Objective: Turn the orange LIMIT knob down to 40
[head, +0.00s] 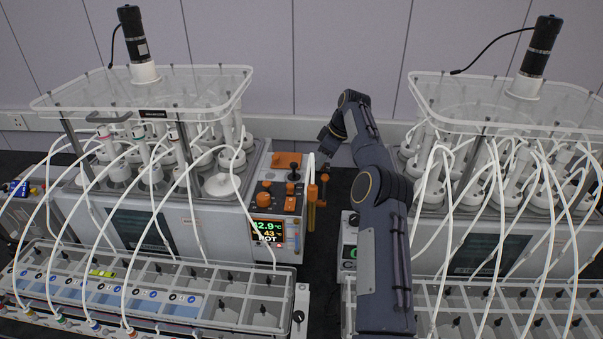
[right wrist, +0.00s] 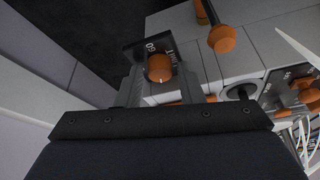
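In the right wrist view, the orange LIMIT knob (right wrist: 159,68) sits on a dark plate marked LIMIT and 60, with the lettering turned over. My right gripper (right wrist: 158,88) is open, with its grey fingers apart on either side of the knob's near edge. I cannot tell whether they touch it. In the head view, my right gripper (head: 331,139) hangs behind and right of the orange-fitted control unit (head: 262,178), its fingertips hard to make out. I cannot pick out the LIMIT knob there for certain. My left gripper is not in view.
The unit's display (head: 268,230) reads 42.9 °C, 43 and HOT. A reactor bank (head: 140,215) lies left, another (head: 500,215) right. White tubes hang in front of both banks. A dark gap separates them.

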